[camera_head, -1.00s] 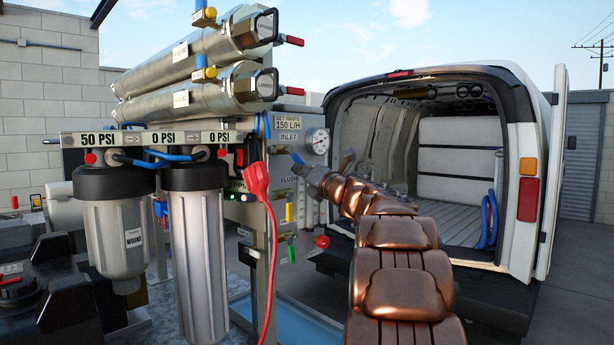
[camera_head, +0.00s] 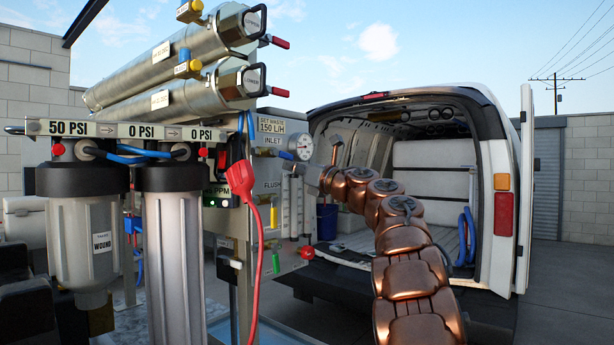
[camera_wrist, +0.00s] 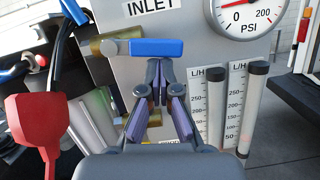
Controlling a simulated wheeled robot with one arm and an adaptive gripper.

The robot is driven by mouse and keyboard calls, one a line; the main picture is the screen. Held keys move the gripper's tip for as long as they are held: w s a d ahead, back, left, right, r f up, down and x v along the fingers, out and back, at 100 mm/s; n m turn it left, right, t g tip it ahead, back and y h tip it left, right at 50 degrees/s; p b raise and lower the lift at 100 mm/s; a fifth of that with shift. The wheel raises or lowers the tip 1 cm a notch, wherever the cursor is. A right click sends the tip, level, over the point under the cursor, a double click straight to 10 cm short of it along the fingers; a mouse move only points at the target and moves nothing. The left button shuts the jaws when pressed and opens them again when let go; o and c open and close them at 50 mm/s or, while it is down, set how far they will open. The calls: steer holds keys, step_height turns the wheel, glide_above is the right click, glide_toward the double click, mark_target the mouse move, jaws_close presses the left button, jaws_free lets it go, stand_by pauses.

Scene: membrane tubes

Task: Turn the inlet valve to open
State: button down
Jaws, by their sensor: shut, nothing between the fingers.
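The inlet valve's blue handle (camera_wrist: 156,47) lies level in the wrist view, below the INLET label (camera_wrist: 152,6). It extends right from a brass body (camera_wrist: 107,47). My gripper (camera_wrist: 160,72) is shut and empty, its fingertips just below the handle. I cannot tell whether they touch it. In the head view the small blue handle (camera_head: 286,155) sits under the INLET label on the grey panel, left of the gauge (camera_head: 304,147). My gripper (camera_head: 302,170) is at the panel there, partly hidden by my copper-coloured arm.
Two flow tubes (camera_wrist: 213,110) stand right of the gripper. A red plug and cable (camera_head: 241,180) hang left of the panel. Two filter housings (camera_head: 84,235) stand at front left. An open white van (camera_head: 506,190) is behind my arm.

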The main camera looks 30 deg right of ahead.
steer(key=shift+w+d+r+n+y, duration=0.1)
steer(key=shift+d+r+n+y, duration=0.25)
steer(key=shift+n, duration=0.65)
steer(key=shift+r+n, duration=0.15)
steer(key=shift+n, duration=0.15)
steer(key=s+d+f+b, duration=0.2)
steer(key=s+f+b, duration=0.4)
steer(key=s+b, duration=0.2)
steer(key=shift+b+v, duration=0.4)
steer(key=shift+v, duration=0.35)
steer(key=shift+d, duration=0.15)
